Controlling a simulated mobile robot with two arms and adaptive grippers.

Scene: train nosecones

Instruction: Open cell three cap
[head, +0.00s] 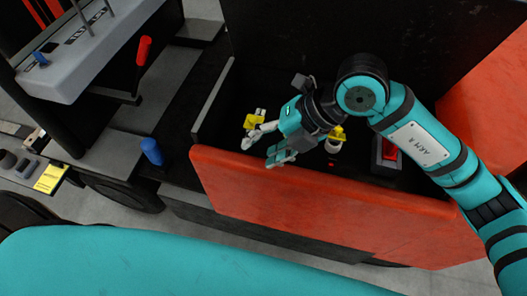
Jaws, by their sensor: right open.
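My right gripper (261,152) reaches in from the right over the open dark bay of the red nosecone. Its fingers are apart, with nothing seen between them, and point down and left near the bay's front wall. A yellow cap-like part (251,121) shows just behind the fingers, with pale pieces beside it. Another yellow cap (338,133) sits on a white cylinder (333,147) to the right of the gripper, partly hidden by my wrist. I cannot tell which is cell three. My left gripper is not in view.
The red front panel (310,210) edges the bay in front of the gripper. A red block (390,150) sits in a dark holder at the bay's right. A dark upright panel (350,35) rises behind. A blue cylinder (152,151) and a red handle (143,50) are at left.

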